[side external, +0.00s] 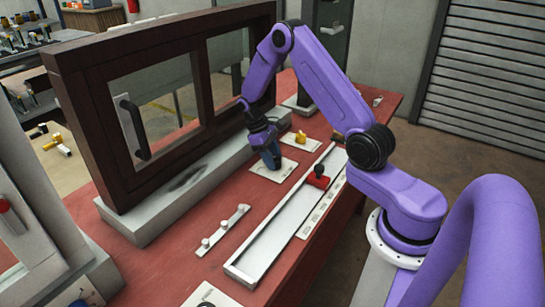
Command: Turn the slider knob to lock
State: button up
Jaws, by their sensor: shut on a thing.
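My purple arm reaches down over the red-topped table, and its dark gripper (271,160) is low over a small white plate (260,172). The gripper is shut on a small part at that plate, seemingly a knob, which the fingers hide almost fully. Its shape and turn angle cannot be told. A red slider block (317,182) with a black knob (319,169) on top sits in a long pale rail (285,222), to the right of my gripper and apart from it.
A yellow knob (300,138) on another white plate stands close behind my gripper. A dark framed window (100,75) with a black handle (133,128) stands to the left on a grey sill. A white strip with pegs (222,230) lies nearer the camera.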

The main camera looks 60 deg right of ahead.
dwell(0.5)
jog(key=o, duration=1.1)
jog(key=shift+c, duration=0.2)
jog(key=shift+r, duration=0.1)
jog(key=v, duration=1.7)
jog(key=shift+s+a+r, duration=0.1)
jog(key=shift+a+r, duration=0.05)
jog(key=shift+r, duration=0.05)
